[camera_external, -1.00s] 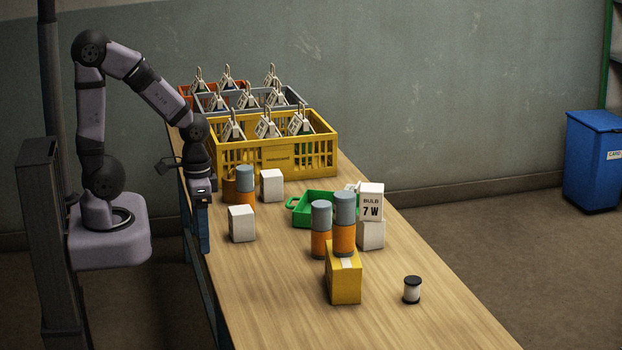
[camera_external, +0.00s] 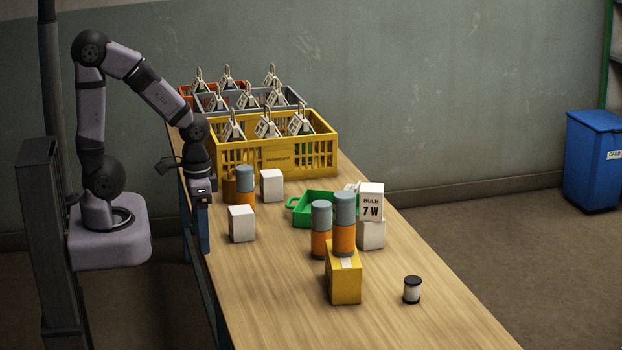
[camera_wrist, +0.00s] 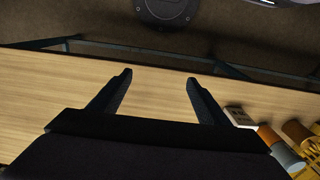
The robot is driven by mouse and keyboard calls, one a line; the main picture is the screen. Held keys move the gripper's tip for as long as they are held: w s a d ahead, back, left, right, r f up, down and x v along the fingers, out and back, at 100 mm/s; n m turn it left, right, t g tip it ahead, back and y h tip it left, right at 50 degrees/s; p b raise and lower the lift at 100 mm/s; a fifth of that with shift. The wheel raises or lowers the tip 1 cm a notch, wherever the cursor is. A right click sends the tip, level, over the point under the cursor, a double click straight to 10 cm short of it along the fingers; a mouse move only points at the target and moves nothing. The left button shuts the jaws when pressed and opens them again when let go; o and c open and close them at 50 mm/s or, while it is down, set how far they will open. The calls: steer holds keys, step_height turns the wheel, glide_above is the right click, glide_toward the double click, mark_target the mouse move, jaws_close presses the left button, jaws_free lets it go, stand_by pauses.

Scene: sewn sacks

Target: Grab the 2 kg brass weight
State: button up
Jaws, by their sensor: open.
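I cannot make out for certain a 2 kg brass weight. A brownish-orange round thing (camera_external: 229,188) stands at the table's left edge, partly hidden by a grey-topped orange can (camera_external: 245,180); no marking on it can be read. My gripper (camera_external: 200,197) hangs at the table's left edge, to the left of that round thing, and its fingers are hard to see there. In the wrist view my gripper (camera_wrist: 158,75) is open, with its two dark fingers apart and nothing between them.
Yellow (camera_external: 275,160), grey and red crates with tagged items stand at the back. White boxes (camera_external: 241,223), a green basket (camera_external: 310,219), two more cans (camera_external: 320,240), a yellow box (camera_external: 344,284) and a black-and-white spool (camera_external: 412,290) stand nearer. The table's front is mostly clear.

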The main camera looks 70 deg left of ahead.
step_height(320, 180, up, 5)
steer(key=w+a+f+n+t+y+b, duration=0.1)
steer(key=w+a+t, duration=0.1)
steer(key=w+a, duration=0.3)
steer(key=w+a+f+n+t+y+b, duration=0.1)
steer(key=w+a, duration=0.4)
steer(key=a, duration=0.6)
steer(key=w+a+f+n+t+y+b, duration=0.1)
steer(key=w+a+t+y, duration=0.1)
steer(key=w+a, duration=0.4)
steer(key=shift+w+a+n+t, duration=0.1)
steer(key=shift+a+n+t, duration=0.3)
steer(key=shift+a+t, duration=0.7)
steer(key=s+a+r+n+t+y+b, duration=0.1)
steer(key=a+t+y+b, duration=0.3)
steer(key=a, duration=1.4)
steer(key=s+a+r+n+t, duration=0.1)
steer(key=s+a+r+t, duration=0.1)
steer(key=s+a+t, duration=0.45)
steer(key=g, duration=0.2)
glide_toward(224, 180)
steer(key=x, duration=0.3)
steer(key=shift+w+a+p, duration=0.25)
steer(key=shift+a+p, duration=0.15)
steer(key=shift+p+x, duration=1.1)
steer(key=shift+x, duration=2.6)
steer(key=shift+d, duration=0.15)
